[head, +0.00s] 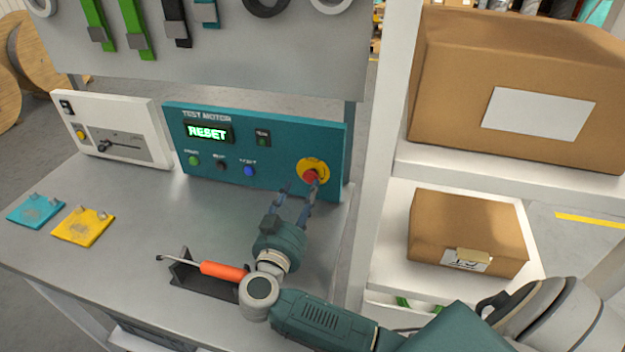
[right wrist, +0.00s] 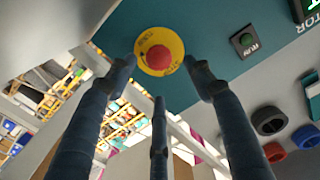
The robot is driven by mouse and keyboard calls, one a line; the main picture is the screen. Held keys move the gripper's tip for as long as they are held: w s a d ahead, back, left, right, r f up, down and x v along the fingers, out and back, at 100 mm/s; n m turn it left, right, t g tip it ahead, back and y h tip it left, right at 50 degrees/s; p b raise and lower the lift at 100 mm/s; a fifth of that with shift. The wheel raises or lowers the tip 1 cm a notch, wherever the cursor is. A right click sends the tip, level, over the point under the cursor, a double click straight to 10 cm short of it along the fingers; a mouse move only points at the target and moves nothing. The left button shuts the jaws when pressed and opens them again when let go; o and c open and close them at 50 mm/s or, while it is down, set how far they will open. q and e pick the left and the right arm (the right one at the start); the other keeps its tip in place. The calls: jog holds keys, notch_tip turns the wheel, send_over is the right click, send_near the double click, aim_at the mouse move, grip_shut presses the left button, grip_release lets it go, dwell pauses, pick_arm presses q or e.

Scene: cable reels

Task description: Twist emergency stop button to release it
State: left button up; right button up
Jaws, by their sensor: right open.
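The red emergency stop button (head: 310,177) sits on a round yellow plate (head: 319,165) at the right end of the teal test motor panel (head: 278,146). Its display (head: 207,132) reads RESET. My right gripper (head: 303,184) is in front of the button, its fingers pointing at it. In the right wrist view the red button (right wrist: 159,57) shows ahead between the spread, empty fingers (right wrist: 158,85). The fingers look apart from the button, though the exact gap is hard to tell. My left gripper is in neither view.
An orange-handled screwdriver (head: 224,271) lies on a black holder below my right gripper. A white control box (head: 115,128) stands left of the panel. Teal (head: 36,210) and yellow (head: 82,226) plates lie on the bench. A shelf with cardboard boxes (head: 468,232) stands to the right.

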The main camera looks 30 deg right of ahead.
aim_at(310, 179)
jog(key=shift+p+x, duration=0.3)
jog(key=shift+x, duration=0.55)
jog(key=x, duration=0.4)
jog(key=shift+f+p, duration=0.1)
jog(key=shift+p, duration=0.25)
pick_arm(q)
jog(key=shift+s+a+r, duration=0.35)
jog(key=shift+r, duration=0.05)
pick_arm(e)
jog(key=shift+w+d, duration=0.3)
